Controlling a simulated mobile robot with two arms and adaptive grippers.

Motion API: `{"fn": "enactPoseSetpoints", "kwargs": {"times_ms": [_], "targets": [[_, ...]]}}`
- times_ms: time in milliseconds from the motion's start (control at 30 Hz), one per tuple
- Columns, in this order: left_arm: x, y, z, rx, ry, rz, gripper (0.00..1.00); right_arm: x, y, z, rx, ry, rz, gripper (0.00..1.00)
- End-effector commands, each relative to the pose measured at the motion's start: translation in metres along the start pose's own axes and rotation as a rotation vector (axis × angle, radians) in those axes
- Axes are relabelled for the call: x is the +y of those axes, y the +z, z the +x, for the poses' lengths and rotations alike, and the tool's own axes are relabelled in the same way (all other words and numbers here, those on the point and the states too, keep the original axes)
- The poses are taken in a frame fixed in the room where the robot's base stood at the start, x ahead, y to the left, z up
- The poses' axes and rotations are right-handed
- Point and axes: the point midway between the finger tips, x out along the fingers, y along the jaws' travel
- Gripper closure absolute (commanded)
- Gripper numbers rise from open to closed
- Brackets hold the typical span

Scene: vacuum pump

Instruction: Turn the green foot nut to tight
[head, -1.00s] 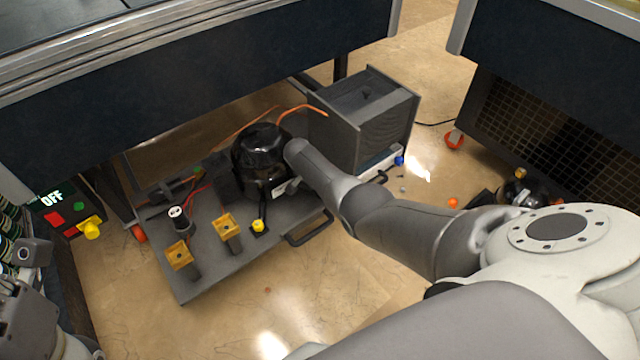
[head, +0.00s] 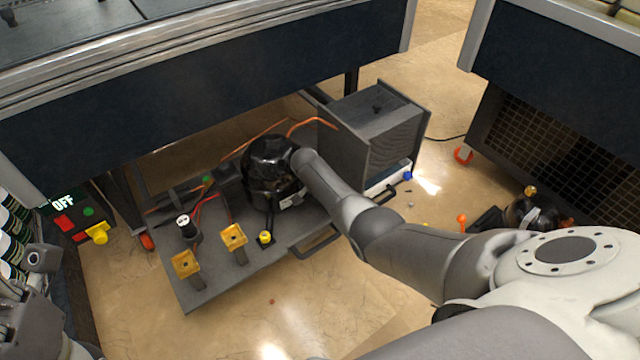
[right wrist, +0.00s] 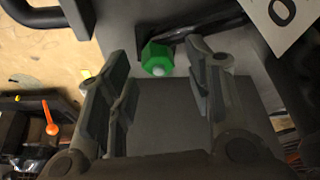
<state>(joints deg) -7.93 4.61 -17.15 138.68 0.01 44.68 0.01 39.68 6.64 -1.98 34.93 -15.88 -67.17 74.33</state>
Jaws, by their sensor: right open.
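The green foot nut (right wrist: 157,59), a hex nut with a pale centre, stands on the grey base plate (right wrist: 165,105) in the right wrist view. My right gripper (right wrist: 158,78) is open, with one finger on each side of the nut. I see no clear contact between fingers and nut. In the head view my right arm hides this gripper and the nut's place, beside the black pump (head: 268,165). A grey part of my left arm shows at the lower left edge of the head view, but I cannot make out its jaws.
The plate carries a yellow knob (head: 265,237), two yellow brackets (head: 233,237) and a dark handle (head: 314,242). A grey box (head: 368,125) stands behind my right arm. The floor in front is mostly clear. A label marked "0" (right wrist: 283,12) shows near the nut.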

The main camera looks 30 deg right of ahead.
Motion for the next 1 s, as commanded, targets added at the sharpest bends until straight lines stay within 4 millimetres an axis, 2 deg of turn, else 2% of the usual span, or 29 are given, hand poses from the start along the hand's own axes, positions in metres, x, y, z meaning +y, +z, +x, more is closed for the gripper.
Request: {"fn": "enactPoseSetpoints", "kwargs": {"times_ms": [367, 800, 1000], "targets": [[0.000, 0.000, 0.000, -0.001, -0.001, 0.000, 0.63, 0.001, 0.000, -0.038, 0.000, -0.003, 0.000, 0.53], [0.000, 0.000, 0.000, -0.001, -0.001, 0.000, 0.63, 0.000, 0.000, -0.095, 0.000, -0.003, 0.001, 0.53], [0.000, 0.000, 0.000, -0.001, -0.001, -0.001, 0.63, 0.001, 0.000, -0.105, -0.001, 0.000, 0.001, 0.53]]}}
